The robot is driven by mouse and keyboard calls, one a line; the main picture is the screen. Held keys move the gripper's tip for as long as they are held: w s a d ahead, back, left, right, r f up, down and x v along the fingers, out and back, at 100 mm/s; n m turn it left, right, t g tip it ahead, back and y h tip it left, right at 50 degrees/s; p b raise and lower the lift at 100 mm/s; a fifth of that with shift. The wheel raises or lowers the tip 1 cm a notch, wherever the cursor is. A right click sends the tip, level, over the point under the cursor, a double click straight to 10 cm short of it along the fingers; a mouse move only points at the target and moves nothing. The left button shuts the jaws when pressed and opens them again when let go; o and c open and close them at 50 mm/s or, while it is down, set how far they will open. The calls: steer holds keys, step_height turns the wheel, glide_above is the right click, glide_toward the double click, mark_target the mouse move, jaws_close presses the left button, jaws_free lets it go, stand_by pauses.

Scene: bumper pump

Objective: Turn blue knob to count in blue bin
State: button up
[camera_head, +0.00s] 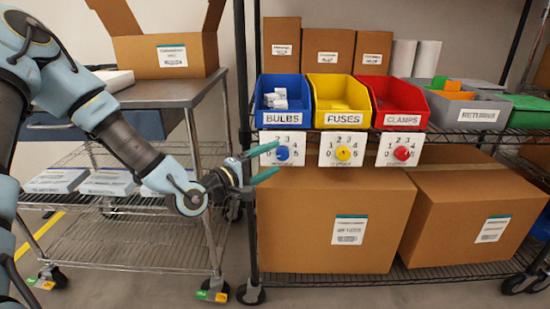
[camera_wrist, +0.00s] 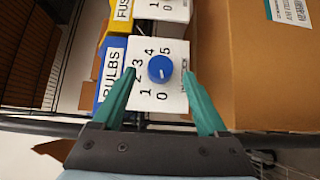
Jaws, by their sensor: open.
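The blue bin (camera_head: 291,119), labelled BULBS, stands on the rack shelf with small white boxes (camera_head: 276,99) inside, partly overlapping. Below it, the blue knob (camera_head: 283,153) sits on a white dial plate (camera_head: 266,158) numbered 0 to 5. My gripper (camera_head: 277,158) is open and empty in front of the plate. In the wrist view, the blue knob (camera_wrist: 160,69) lies between the open green fingers of my gripper (camera_wrist: 160,74), with a gap on each side. I cannot tell how far the fingertips are from the plate, or which number the knob points to.
Yellow (camera_head: 343,119) and red (camera_head: 401,121) bins stand to the right, with a yellow knob (camera_head: 343,153) and red knob (camera_head: 402,154) below. Large cardboard boxes (camera_head: 290,230) fill the space under the dials. A rack post (camera_head: 257,50) stands close left of the blue dial.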

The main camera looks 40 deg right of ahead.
mark_target(283, 154)
steer(key=shift+d, duration=1.05)
jaws_close()
